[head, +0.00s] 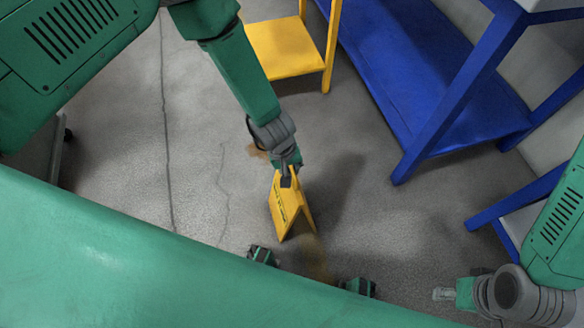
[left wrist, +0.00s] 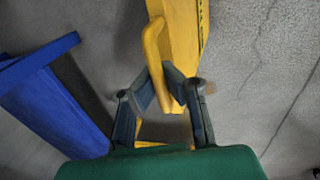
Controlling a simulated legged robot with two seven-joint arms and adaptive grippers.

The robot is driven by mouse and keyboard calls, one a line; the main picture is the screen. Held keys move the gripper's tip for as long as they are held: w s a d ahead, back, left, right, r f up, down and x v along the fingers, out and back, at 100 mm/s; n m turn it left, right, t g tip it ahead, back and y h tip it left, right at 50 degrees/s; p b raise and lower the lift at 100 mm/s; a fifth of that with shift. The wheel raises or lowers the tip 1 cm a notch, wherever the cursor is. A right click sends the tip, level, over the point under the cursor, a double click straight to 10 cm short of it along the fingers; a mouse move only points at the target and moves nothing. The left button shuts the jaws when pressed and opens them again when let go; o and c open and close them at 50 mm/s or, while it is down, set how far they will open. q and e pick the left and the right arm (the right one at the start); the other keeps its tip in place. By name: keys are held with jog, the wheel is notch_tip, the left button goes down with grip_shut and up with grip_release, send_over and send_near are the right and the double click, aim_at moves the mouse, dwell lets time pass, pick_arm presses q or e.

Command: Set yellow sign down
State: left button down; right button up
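The yellow sign (head: 284,208) is a folded A-frame with dark lettering on one face. It is upright below my left gripper (head: 288,180) in the middle of the head view. In the left wrist view, the fingers of my left gripper (left wrist: 163,92) are closed around the handle of the yellow sign (left wrist: 182,35). Its lower edges are at or close to the floor; I cannot tell whether they touch. My right gripper (head: 443,294) is at the lower right of the head view, away from the sign. Its fingers are too small to read.
A blue shelf rack (head: 420,85) stands at the upper right, and its edge shows in the left wrist view (left wrist: 50,105). A yellow stand (head: 285,48) is at the top. The cracked grey floor (head: 125,150) left of the sign is clear.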

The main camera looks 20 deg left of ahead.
pick_arm(q)
jog(key=c, duration=1.7)
grip_release()
jog(key=shift+f, duration=0.1)
notch_tip(320, 180, up, 12)
jog(key=s+a+p, duration=0.1)
jog(key=a+p, duration=0.1)
jog(key=p, duration=0.3)
jog(key=s+a+m, duration=0.2)
jog(key=s+a, duration=0.2)
jog(key=s, duration=0.3)
jog(key=s+a+m+y, duration=0.1)
jog(key=s+a+m, duration=0.2)
jog(key=s+a, duration=0.2)
jog(key=s+a+r+m, duration=0.1)
jog(key=s+a, duration=0.3)
jog(key=s, duration=0.5)
jog(key=shift+s+a+m+g+y, duration=0.1)
jog(key=shift+a+m+g+y, duration=0.25)
jog(key=shift+m, duration=0.35)
